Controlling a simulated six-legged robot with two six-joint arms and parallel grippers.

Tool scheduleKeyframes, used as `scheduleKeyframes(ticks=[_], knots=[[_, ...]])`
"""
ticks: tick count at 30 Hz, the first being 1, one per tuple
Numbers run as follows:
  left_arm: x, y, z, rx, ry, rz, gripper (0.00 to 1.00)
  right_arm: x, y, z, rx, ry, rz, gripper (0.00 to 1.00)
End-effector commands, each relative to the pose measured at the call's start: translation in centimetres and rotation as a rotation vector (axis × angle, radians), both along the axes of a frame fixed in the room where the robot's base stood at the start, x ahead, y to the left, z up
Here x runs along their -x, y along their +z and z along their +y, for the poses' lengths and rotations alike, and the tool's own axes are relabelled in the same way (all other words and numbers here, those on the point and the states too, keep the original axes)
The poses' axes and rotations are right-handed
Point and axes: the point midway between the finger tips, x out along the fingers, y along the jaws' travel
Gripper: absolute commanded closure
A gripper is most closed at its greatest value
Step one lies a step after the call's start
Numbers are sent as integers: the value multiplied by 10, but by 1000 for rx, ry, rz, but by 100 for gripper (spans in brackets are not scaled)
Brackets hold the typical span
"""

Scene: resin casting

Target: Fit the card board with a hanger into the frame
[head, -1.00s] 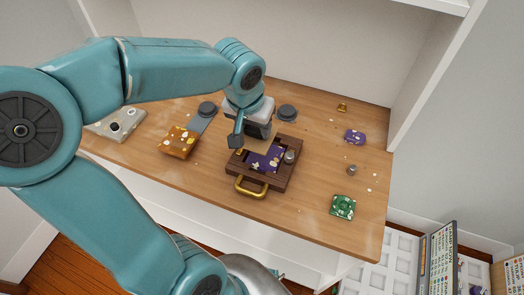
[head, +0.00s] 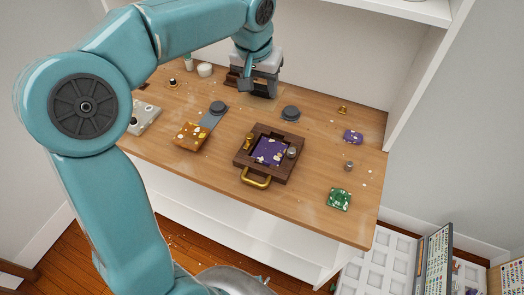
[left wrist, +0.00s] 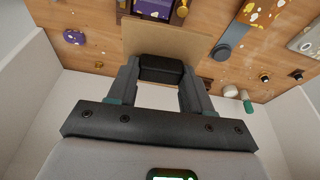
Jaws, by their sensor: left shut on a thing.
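The frame (head: 243,162) is dark wood and lies on the table with a gold handle at its front. A purple, speckled panel (head: 269,151) lies inside it, with a gold knob and a grey knob on the frame's sides. My left gripper (head: 260,92) is behind the frame, near the back of the table, clear of the frame. In the left wrist view its two fingers are shut on a black block, the hanger (left wrist: 160,69), at the edge of a plain tan card board (left wrist: 165,40). The board is hard to make out in the head view. My right gripper is not in view.
An orange speckled block (head: 191,136) sits left of the frame. A purple piece (head: 353,137), a small grey knob (head: 348,165) and a green piece (head: 339,198) lie at the right. The table's front right is mostly clear.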

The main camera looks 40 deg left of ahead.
Motion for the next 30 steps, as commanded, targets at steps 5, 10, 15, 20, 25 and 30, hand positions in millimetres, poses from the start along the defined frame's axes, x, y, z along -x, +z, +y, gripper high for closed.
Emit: scheduleKeyframes(ticks=[5,10,15,20,25,30], knots=[[-17,0,-22,-1,-54,3,79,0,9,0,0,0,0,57],[-19,-31,-28,1,-68,7,79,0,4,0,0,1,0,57],[-19,-82,-28,1,-68,8,79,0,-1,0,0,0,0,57],[-18,-126,-28,1,-67,7,79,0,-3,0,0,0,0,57],[-18,-152,-28,0,-65,3,79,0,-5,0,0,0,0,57],[-16,-171,-28,0,-64,5,79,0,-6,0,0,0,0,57]])
